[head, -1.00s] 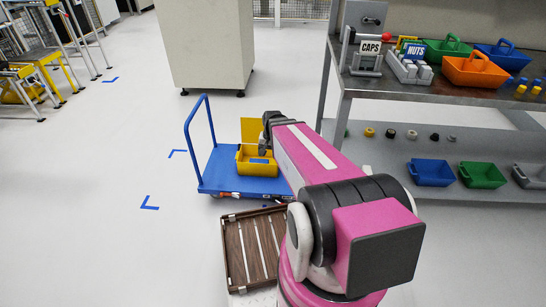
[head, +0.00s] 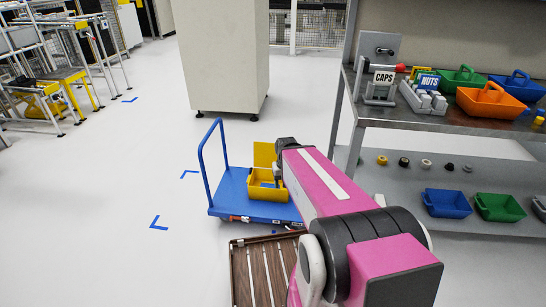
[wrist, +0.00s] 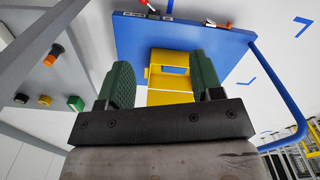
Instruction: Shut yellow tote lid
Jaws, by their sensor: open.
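The yellow tote (head: 262,190) stands on the blue platform cart (head: 236,206) in the head view, with its lid (head: 264,154) raised upright at the back edge. In the wrist view the tote (wrist: 172,62) shows between and beyond my fingers, with a yellow panel nearest to them that looks like the lid (wrist: 169,97). My gripper (wrist: 165,85) is open and empty, with two dark green fingers apart. In the head view my arm hides most of the gripper, close to the tote's right side. I cannot tell whether a finger touches the lid.
A metal workbench (head: 440,115) with an orange bin (head: 490,103) and other bins stands at the right. Its lower shelf holds a blue bin (head: 446,203) and a green bin. A slatted wooden tray (head: 262,268) lies in front of the cart. The floor left of the cart is clear.

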